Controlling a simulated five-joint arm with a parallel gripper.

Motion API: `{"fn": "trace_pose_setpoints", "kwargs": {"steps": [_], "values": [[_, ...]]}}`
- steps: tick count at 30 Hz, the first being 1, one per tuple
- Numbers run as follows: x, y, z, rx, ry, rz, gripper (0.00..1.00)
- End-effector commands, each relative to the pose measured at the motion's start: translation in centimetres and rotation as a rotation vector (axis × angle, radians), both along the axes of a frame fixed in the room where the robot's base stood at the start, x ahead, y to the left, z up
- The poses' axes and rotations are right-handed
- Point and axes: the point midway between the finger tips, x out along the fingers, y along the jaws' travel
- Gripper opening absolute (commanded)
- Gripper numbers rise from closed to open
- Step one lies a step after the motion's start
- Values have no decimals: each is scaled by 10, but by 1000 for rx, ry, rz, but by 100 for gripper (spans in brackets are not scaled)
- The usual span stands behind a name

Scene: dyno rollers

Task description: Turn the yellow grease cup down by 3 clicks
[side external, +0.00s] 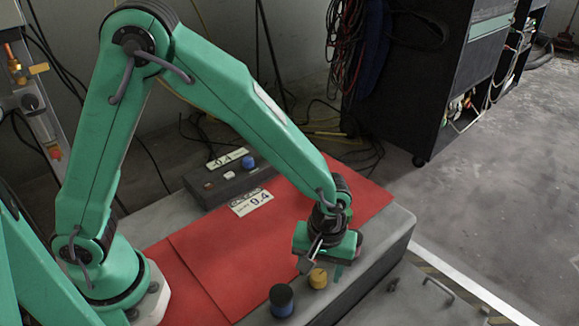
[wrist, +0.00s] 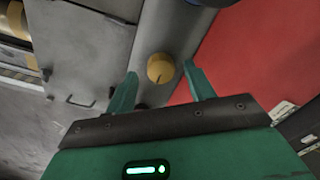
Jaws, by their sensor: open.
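The yellow grease cup (side external: 318,278) stands on the grey surface near the front edge of the red mat. In the wrist view the yellow grease cup (wrist: 160,68) shows a dark line on its top and lies just beyond the fingertips, roughly midway between them. My gripper (side external: 322,268) is over the cup in the side view, and its two green fingers (wrist: 158,80) are spread apart in the wrist view. Nothing is between the fingers' pads. I cannot tell how much height separates the fingertips from the cup.
A dark cup with a blue base (side external: 281,300) stands left of the yellow cup. The red mat (side external: 200,265) carries a white label reading 9.4 (side external: 250,202). A grey box with a blue knob (side external: 248,162) is at the back. A metal plate with a handle (side external: 438,290) lies at right.

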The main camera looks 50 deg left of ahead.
Motion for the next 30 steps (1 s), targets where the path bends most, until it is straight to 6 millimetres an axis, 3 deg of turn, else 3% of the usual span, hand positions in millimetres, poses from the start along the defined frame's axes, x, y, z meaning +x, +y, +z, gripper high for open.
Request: {"fn": "trace_pose_setpoints", "kwargs": {"steps": [6, 17, 24, 30], "values": [[0, 1, -17, 0, 0, 0, 54], [0, 1, -20, 0, 0, 0, 54], [0, 1, -20, -1, -1, 0, 9], [0, 1, -19, -1, 0, -5, 9]]}}
